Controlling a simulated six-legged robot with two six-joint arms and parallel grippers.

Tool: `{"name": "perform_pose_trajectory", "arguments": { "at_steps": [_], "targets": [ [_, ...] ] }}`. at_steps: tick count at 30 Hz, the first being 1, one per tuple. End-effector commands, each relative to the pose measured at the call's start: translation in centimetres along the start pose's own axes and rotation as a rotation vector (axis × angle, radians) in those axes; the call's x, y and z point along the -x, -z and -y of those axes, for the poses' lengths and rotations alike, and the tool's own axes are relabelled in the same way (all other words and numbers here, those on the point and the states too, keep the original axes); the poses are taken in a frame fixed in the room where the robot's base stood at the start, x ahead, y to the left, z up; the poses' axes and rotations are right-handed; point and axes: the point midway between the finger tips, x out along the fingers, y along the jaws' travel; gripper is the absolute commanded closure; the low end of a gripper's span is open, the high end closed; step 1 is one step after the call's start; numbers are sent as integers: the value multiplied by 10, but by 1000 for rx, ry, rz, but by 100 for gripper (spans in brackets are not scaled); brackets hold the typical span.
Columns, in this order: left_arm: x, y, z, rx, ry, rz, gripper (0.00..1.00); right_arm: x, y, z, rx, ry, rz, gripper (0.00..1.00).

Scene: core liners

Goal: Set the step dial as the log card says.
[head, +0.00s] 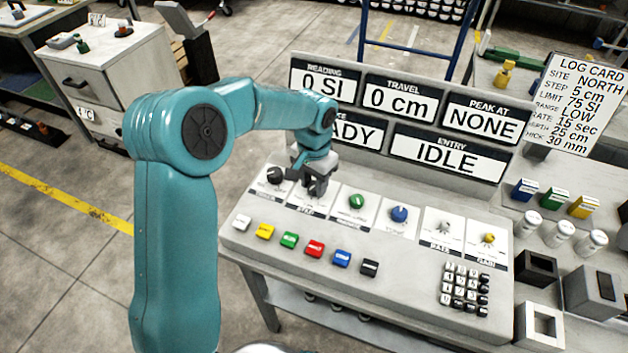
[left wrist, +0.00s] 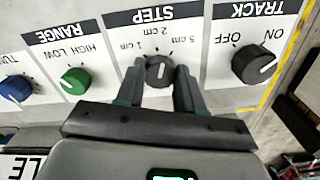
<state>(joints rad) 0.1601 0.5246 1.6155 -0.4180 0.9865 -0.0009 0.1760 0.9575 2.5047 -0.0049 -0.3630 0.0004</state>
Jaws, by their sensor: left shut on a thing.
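The step dial (left wrist: 158,72) is a dark knob on a white STEP plate, with 1 cm, 2 cm and 5 cm marks around it. The left wrist view shows it upside down. My left gripper (head: 316,186) is over the STEP plate, its two fingers (left wrist: 159,88) closed on either side of the knob. The knob's pale line runs roughly up the picture, towards the 2 cm side; its exact setting is hard to tell. The log card (head: 583,107) at the right reads STEP 5 cm. My right gripper is out of view.
The TRACK knob (left wrist: 254,64) and green RANGE knob (left wrist: 74,80) flank the step dial. A row of coloured buttons (head: 314,249) and a keypad (head: 466,288) sit in front. The display board (head: 420,75) stands behind, reading IDLE under ENTRY.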

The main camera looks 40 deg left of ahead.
Motion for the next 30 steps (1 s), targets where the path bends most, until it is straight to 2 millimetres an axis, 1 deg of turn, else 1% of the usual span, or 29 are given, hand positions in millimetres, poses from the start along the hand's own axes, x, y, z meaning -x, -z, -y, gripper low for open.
{"name": "perform_pose_trajectory", "arguments": {
  "at_steps": [6, 15, 21, 30],
  "targets": [
    [1, 1, 0, -184, 0, -3, 94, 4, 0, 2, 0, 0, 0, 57],
    [1, 1, 1, -382, 1, -3, 94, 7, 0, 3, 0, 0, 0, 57],
    [1, 1, 1, -458, 1, -3, 94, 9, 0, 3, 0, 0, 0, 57],
    [0, 1, 1, -495, 1, -4, 93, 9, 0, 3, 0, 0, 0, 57]
  ]
}}
